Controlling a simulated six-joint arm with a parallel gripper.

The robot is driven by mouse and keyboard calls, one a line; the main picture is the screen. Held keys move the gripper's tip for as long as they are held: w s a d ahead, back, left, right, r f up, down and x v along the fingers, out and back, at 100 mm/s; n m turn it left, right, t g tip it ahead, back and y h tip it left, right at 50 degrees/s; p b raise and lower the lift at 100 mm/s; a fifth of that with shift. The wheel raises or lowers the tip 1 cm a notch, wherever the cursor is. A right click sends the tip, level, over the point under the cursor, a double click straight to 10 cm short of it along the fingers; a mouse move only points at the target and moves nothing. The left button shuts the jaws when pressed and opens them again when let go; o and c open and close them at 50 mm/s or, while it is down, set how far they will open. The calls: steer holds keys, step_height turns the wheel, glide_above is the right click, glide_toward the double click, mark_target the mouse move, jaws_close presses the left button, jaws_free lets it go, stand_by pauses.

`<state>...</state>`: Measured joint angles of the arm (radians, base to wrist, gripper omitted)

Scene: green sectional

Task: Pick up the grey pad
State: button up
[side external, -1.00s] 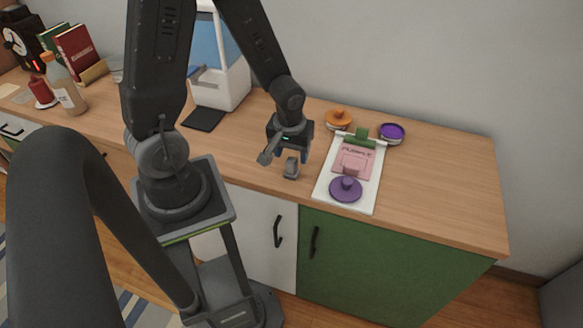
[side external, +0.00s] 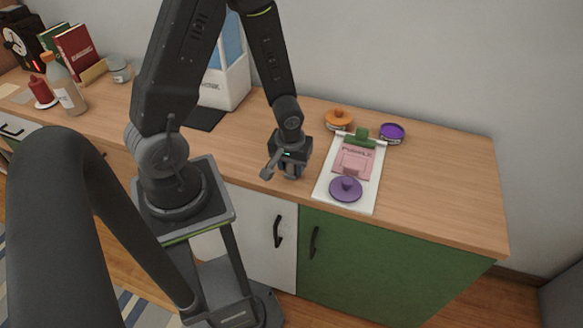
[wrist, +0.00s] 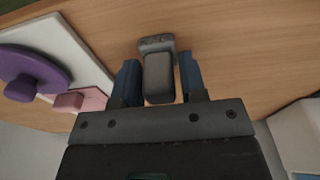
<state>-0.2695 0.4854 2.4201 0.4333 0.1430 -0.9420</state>
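The grey pad (wrist: 158,72) is a small block with a rounded grip on a wider speckled base, standing on the wooden counter. In the wrist view it lies between the two blue fingers of my gripper (wrist: 160,80), with a narrow gap on the right and little or none on the left. My gripper is open around the pad and not visibly clamped on it.
The counter's right end is clear.

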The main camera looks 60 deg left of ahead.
steer(key=c, duration=0.5)
steer(key=shift+r, duration=0.1)
step_height(320, 180, up, 10)
steer(key=shift+f, duration=0.1)
stand_by(0.4)
